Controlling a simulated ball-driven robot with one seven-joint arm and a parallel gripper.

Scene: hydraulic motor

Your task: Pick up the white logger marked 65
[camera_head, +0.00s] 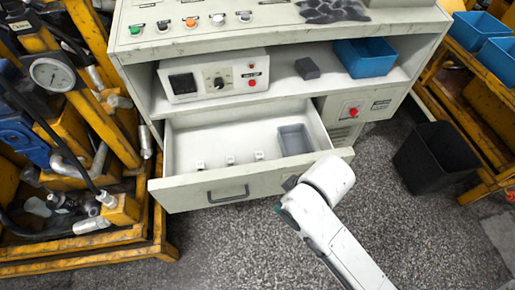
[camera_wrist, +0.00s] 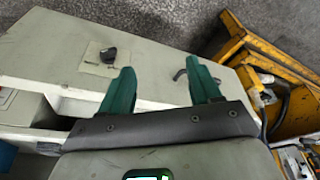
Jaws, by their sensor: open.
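Three small white blocks with dark marks stand in a row in the open drawer (camera_head: 185,149) in the head view: a left one (camera_head: 200,165), a middle one (camera_head: 231,160) and a right one (camera_head: 259,155). They look like loggers, but their numbers are too small to read, so I cannot tell which is 65. My gripper (camera_wrist: 160,68) shows in the wrist view with its two green fingers apart and nothing between them. Behind it in that view is a pale cabinet panel.
A grey tray (camera_head: 295,140) sits in the drawer's right part. The shelf above holds a control box (camera_head: 213,78), a dark block (camera_head: 307,68) and a blue bin (camera_head: 366,57). A yellow rack (camera_head: 75,250) stands left, a black bin (camera_head: 435,155) right. Floor is clear in front.

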